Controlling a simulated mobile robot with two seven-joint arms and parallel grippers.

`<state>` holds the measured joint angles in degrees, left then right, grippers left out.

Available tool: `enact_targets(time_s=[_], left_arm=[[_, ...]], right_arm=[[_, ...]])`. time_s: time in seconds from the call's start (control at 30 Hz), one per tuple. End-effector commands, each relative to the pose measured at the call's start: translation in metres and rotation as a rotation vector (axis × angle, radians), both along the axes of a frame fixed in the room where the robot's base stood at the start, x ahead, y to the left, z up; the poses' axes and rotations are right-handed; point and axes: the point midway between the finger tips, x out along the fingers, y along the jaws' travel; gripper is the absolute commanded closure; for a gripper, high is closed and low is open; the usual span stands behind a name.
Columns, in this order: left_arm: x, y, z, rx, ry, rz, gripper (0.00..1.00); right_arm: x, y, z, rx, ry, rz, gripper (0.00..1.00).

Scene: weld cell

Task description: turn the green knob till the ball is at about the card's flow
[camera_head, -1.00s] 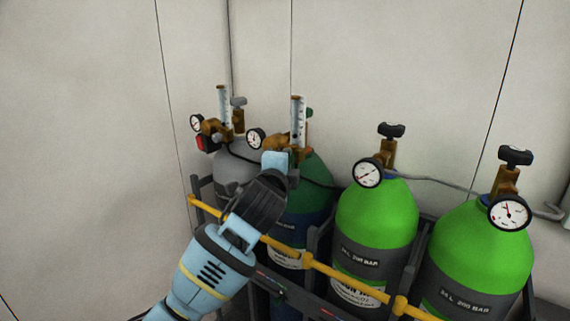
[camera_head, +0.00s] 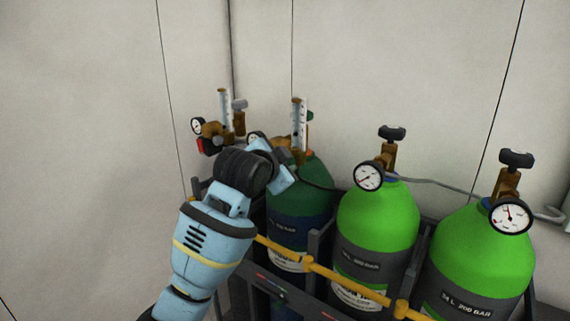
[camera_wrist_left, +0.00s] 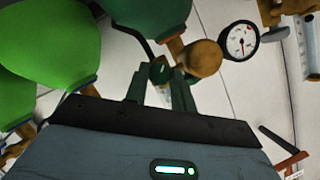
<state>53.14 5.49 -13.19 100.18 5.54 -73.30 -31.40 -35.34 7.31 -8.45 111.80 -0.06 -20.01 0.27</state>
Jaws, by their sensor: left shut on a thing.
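My left gripper (camera_wrist_left: 161,80) is shut on the green knob (camera_wrist_left: 159,72) in the left wrist view; its fingers stand either side of it. The knob sits by a brass regulator body (camera_wrist_left: 203,58) with a round gauge (camera_wrist_left: 240,41). In the head view my left gripper (camera_head: 290,168) is at the regulator of the dark green cylinder (camera_head: 310,175), and the knob is hidden there. The clear flow tube (camera_head: 298,115) stands upright above it. A small dark spot shows in the tube's lower half; I cannot read its level. I see no card. My right gripper is out of view.
A grey cylinder's regulator with another flow tube (camera_head: 225,108) stands to the left. Two bright green cylinders (camera_head: 377,215) with gauges stand to the right. A yellow rail (camera_head: 345,279) runs along the front of the rack. The wall is close behind.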

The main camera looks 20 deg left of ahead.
Motion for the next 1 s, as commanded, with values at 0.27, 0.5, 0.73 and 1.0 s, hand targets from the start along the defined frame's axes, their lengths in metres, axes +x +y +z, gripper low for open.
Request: enact_targets(time_s=[0.27,0.5,0.73,1.0], left_arm=[[0.0005,0.0003,-0.0017,-0.108,0.044,0.000,0.98],[0.0006,0.0006,-0.0016,-0.138,0.055,0.000,0.98],[0.0006,0.0006,-0.0018,-0.139,0.055,0.000,0.98],[0.0005,0.0006,-0.0015,-0.138,0.055,0.000,0.57]], right_arm=[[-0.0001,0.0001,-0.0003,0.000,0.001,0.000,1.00],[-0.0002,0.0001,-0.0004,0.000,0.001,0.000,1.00],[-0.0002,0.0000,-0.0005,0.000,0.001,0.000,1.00],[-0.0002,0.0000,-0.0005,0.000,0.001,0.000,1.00]])
